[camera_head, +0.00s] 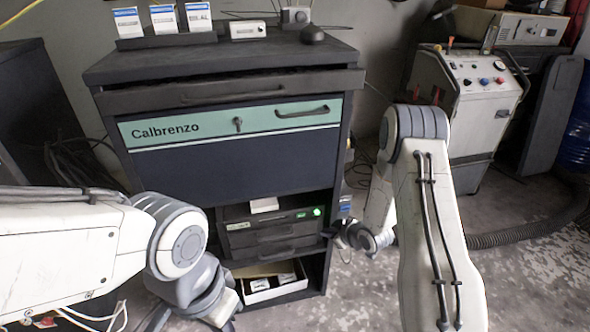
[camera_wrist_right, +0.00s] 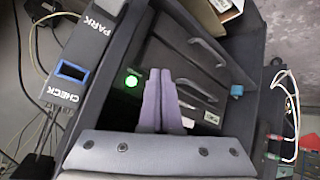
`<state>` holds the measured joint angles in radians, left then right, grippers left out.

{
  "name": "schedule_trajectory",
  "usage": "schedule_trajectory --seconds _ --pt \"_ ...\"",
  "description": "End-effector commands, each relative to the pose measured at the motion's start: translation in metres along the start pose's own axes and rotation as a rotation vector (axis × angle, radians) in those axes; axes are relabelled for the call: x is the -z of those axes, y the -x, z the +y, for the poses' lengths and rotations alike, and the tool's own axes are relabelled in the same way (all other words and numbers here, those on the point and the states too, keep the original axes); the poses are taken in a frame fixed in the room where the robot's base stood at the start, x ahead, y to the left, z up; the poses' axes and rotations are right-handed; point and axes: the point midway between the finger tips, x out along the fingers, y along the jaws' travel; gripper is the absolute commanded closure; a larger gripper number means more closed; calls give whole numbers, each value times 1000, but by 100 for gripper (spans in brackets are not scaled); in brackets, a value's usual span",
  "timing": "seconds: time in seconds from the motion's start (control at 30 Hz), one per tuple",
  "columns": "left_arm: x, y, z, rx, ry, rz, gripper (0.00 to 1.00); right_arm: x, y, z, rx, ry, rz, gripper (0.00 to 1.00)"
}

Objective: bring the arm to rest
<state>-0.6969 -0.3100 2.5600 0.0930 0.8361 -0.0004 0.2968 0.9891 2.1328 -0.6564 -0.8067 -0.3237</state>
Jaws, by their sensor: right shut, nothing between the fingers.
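My right arm comes in from the right in the head view. Its gripper (camera_head: 340,238) is beside the lower right edge of the dark cabinet (camera_head: 235,165), in front of the shelf unit with the green light. In the right wrist view the two purple-grey fingers (camera_wrist_right: 166,80) lie together, shut and empty, close to the unit with the green light (camera_wrist_right: 131,80). I cannot tell whether they touch it. My left arm's wrist (camera_head: 190,285) is at the bottom left in the head view; its fingers cannot be made out.
The cabinet has a green drawer front (camera_head: 230,122) with a key. Below, an open shelf holds a drawer unit (camera_head: 275,233) and a white box (camera_head: 275,290). A panel marked PARK and CHECK (camera_wrist_right: 75,72) is beside my right gripper. A wheeled machine (camera_head: 470,95) stands at right.

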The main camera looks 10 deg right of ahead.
Motion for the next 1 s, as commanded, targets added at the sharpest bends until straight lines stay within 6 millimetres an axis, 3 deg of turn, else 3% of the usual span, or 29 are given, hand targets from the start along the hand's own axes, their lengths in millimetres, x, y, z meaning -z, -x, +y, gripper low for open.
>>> schedule_trajectory --seconds 0.17,0.27,0.37,0.5,0.63,0.8,1.0 --pt "0 0 0 0 0 0 100 16 5 -4 4 13 -28 100" --pt "0 0 0 0 0 0 100 44 17 -14 10 29 -93 100" --pt "0 0 0 0 0 0 100 78 42 -37 20 35 -183 100" --pt "0 0 0 0 0 0 100 116 93 -82 40 13 -307 100" --pt "0 0 0 0 0 0 100 134 152 -133 80 -17 -412 100" --pt "0 0 0 0 0 0 100 133 230 -194 158 -59 -535 100" --pt "0 0 0 0 0 0 100 115 302 -243 253 -81 -645 100"
